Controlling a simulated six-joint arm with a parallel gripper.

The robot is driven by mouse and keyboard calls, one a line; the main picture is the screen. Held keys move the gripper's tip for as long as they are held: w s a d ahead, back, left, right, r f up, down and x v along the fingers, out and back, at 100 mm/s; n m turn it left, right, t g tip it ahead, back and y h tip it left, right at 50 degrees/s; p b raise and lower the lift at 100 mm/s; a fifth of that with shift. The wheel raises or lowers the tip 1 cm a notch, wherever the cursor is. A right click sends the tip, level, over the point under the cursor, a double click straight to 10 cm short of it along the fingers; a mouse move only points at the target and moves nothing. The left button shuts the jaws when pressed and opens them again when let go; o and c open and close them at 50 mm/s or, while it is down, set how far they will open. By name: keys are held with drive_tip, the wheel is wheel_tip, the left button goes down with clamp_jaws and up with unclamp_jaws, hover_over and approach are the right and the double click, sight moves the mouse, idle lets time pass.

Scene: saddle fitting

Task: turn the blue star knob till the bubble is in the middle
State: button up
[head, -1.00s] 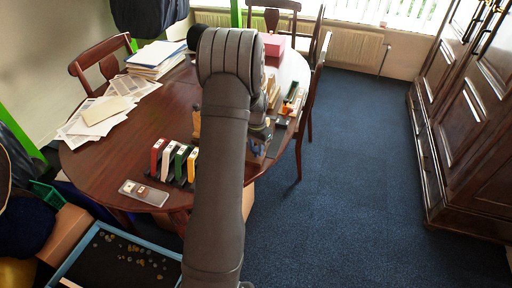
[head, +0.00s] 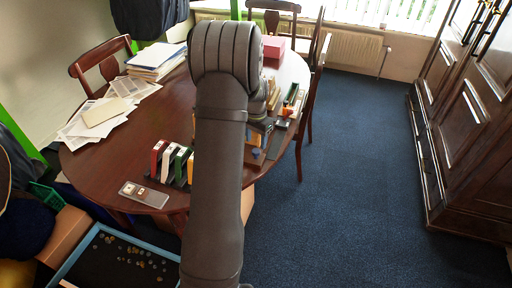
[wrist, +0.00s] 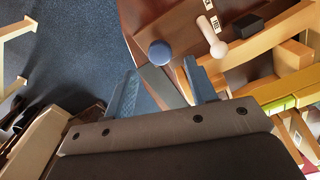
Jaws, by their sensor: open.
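The blue knob (wrist: 160,52) shows in the wrist view as a small blue round top; I cannot make out its star lobes. It lies just beyond my open gripper (wrist: 160,67), roughly in line with the gap between the two fingertips, with no contact visible. In the head view a small blue spot that looks like the knob (head: 256,153) shows at the table's right edge, beside my arm. A yellow-green strip, likely the level vial (wrist: 281,103), lies at the right of the wrist view. I cannot make out the bubble.
A black block (wrist: 245,27) and wooden pieces (wrist: 285,28) lie farther right. Coloured upright binders (head: 170,162) stand on the table (head: 130,130). Blue carpet lies beyond the edge.

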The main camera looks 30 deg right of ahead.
sight(256, 151)
wheel_tip(256, 151, up, 12)
drive_tip(key=shift+r, duration=0.2)
drive_tip(key=shift+f, duration=0.1)
idle(0.8)
wheel_tip(256, 151, down, 17)
drive_tip(key=shift+f, duration=0.15)
idle(0.3)
drive_tip(key=c, duration=0.9)
drive_tip(key=shift+m, duration=2.4)
drive_tip(key=shift+c, duration=0.2)
drive_tip(key=o, duration=0.9)
